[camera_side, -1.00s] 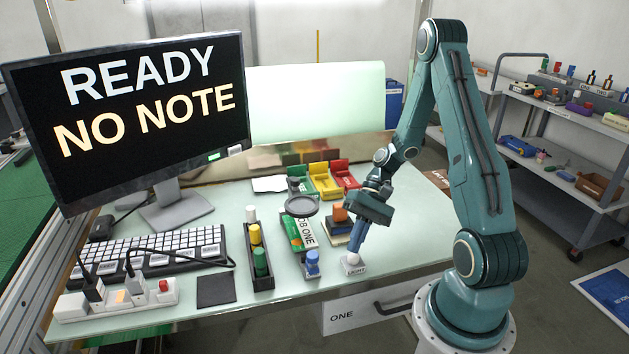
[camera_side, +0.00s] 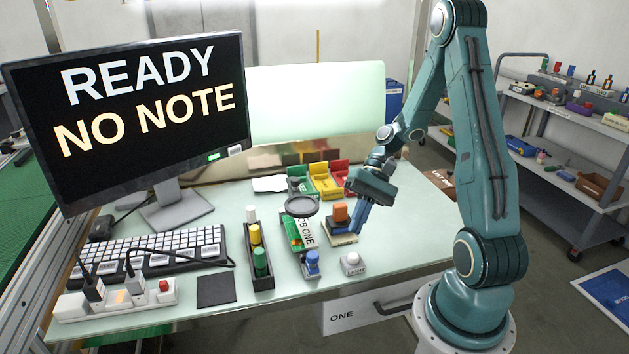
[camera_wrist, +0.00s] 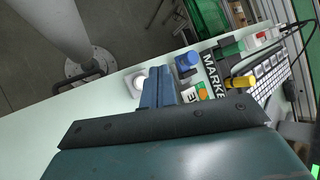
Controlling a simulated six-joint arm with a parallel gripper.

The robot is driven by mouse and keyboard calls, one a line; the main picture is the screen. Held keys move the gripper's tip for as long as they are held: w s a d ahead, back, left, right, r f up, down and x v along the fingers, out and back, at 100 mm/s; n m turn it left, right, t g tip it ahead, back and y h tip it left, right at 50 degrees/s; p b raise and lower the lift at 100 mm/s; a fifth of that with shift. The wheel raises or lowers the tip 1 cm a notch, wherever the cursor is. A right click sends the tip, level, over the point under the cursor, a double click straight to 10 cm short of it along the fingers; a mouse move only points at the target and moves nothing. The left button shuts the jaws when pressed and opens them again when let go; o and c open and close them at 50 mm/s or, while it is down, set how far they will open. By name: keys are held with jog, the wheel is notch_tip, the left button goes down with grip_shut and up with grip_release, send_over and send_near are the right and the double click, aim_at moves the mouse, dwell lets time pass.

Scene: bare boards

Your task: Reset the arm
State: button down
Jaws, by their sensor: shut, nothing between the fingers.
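My gripper (camera_side: 359,220) is shut and empty. It hangs tilted above the right part of the table, its blue fingertips beside the orange block (camera_side: 340,212) on its small stand. The wrist view shows the shut blue fingers (camera_wrist: 157,88) over the table. The white push button on its pale labelled base (camera_side: 352,263) stands in front of the fingers, apart from them; the wrist view shows the button (camera_wrist: 139,80) to the left of the fingertips.
A magnifier (camera_side: 302,206), a blue-knobbed piece (camera_side: 312,264) and a black rack (camera_side: 259,258) of coloured pegs stand left of the gripper. Coloured bins (camera_side: 325,180) are behind. A monitor (camera_side: 130,115) reads "READY NO NOTE". The table's front right is clear.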

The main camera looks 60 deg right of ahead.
jog(key=shift+a+r, duration=0.1)
jog(key=shift+r, duration=0.2)
jog(key=s+a+r+n+t+h, duration=0.2)
jog(key=s+a+r+n+h, duration=0.1)
jog(key=r, duration=0.6)
jog(key=s+a+r+n+t+h, duration=0.3)
jog(key=a+r+n+h, duration=0.3)
jog(key=a+r, duration=0.2)
jog(key=shift+s+a+r+n, duration=0.15)
jog(key=shift+s+r+n, duration=0.15)
jog(key=shift+s+r, duration=0.4)
